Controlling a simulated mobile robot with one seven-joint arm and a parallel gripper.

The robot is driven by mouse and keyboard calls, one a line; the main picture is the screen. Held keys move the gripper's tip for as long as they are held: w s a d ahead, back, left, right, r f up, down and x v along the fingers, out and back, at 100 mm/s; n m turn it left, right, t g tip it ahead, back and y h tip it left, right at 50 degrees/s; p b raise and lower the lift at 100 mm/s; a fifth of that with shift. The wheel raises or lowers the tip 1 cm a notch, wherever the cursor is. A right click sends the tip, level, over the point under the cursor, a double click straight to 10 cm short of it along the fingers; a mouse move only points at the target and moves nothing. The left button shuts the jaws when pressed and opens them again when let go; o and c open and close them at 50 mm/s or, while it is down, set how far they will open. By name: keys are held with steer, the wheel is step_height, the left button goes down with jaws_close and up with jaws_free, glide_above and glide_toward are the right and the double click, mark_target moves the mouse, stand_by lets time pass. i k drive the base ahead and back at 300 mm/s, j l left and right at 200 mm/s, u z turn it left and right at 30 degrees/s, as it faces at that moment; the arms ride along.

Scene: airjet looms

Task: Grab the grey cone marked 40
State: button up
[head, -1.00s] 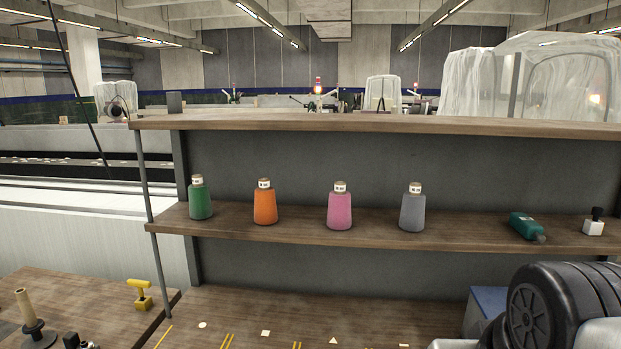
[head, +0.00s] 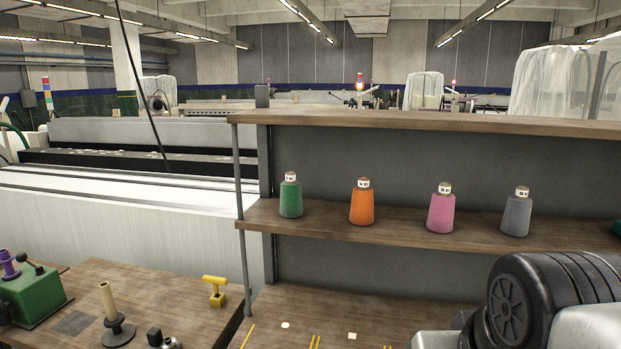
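The grey cone (head: 517,213) stands upright on the middle shelf at the right, with a small white label near its top. The label's print is too small to read. A pink cone (head: 441,209), an orange cone (head: 362,204) and a green cone (head: 290,197) stand in a row to its left, apart from one another. Part of my arm shows at the lower right, below the grey cone. My gripper is not in the head view.
The cones' wooden shelf (head: 400,228) lies under an upper board (head: 430,121). A lower worktop (head: 300,310) has painted marks. At the left, a bench holds a yellow-handled tool (head: 216,291), an upright spindle (head: 114,318) and a green device (head: 33,294). A thin post (head: 240,190) stands at the shelf's left end.

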mark_target(516, 219)
steer(key=i+j+u, duration=0.1)
steer(key=j, duration=0.3)
steer(key=j+u, duration=0.1)
steer(key=j, duration=0.35)
steer(key=i+z, duration=0.1)
steer(key=z, duration=0.4)
steer(key=i+z, duration=0.15)
steer(key=z, duration=0.35)
steer(key=i+z, duration=0.1)
steer(key=z, duration=0.4)
steer(key=i+l+u, duration=0.4)
steer(key=l, duration=0.25)
steer(key=k, duration=0.1)
